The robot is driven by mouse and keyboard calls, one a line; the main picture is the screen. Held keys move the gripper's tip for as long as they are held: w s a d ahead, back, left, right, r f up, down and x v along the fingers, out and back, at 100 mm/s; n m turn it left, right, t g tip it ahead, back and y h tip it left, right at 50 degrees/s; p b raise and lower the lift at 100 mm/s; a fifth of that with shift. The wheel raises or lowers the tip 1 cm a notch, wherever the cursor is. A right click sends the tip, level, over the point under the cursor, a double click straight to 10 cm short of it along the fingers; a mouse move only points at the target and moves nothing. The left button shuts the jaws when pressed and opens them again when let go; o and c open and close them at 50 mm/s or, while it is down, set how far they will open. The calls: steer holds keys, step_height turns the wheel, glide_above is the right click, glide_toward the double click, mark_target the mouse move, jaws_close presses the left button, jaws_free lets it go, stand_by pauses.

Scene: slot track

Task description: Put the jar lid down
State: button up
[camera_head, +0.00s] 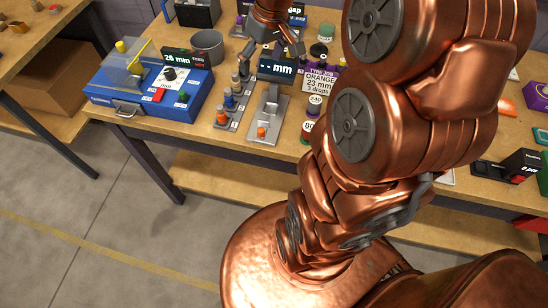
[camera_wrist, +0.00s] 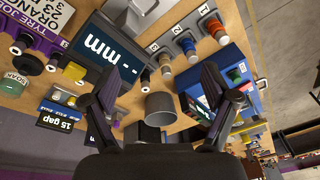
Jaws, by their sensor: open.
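My gripper (camera_head: 272,50) is open and empty above the back of the workbench; its spread fingers also show in the wrist view (camera_wrist: 168,78). A round green piece (camera_head: 327,31) stands at the back of the bench, to the right of my gripper. In the wrist view a green round top (camera_wrist: 12,86) shows at the far left, well outside my fingers.
A grey cup (camera_head: 207,44) stands left of my gripper and shows between the fingers in the wrist view (camera_wrist: 160,108). A blue machine (camera_head: 182,102) is at the left.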

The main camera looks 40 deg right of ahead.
steer(key=s+a+f+g, duration=0.1)
steer(key=s+a, duration=0.3)
steer(key=s, duration=0.3)
steer(key=s+a+f+g, duration=0.1)
steer(key=s+a, duration=0.4)
steer(key=s, duration=0.3)
steer(key=s+a+g+h, duration=0.1)
steer(key=s+a, duration=0.3)
steer(key=s, duration=0.3)
steer(key=shift+s+a+f+g, duration=0.25)
steer(key=shift+f+g, duration=0.05)
steer(key=shift+f, duration=0.1)
steer(key=shift+r, duration=0.1)
steer(key=shift+r+p, duration=0.25)
steer(key=shift+p, duration=0.1)
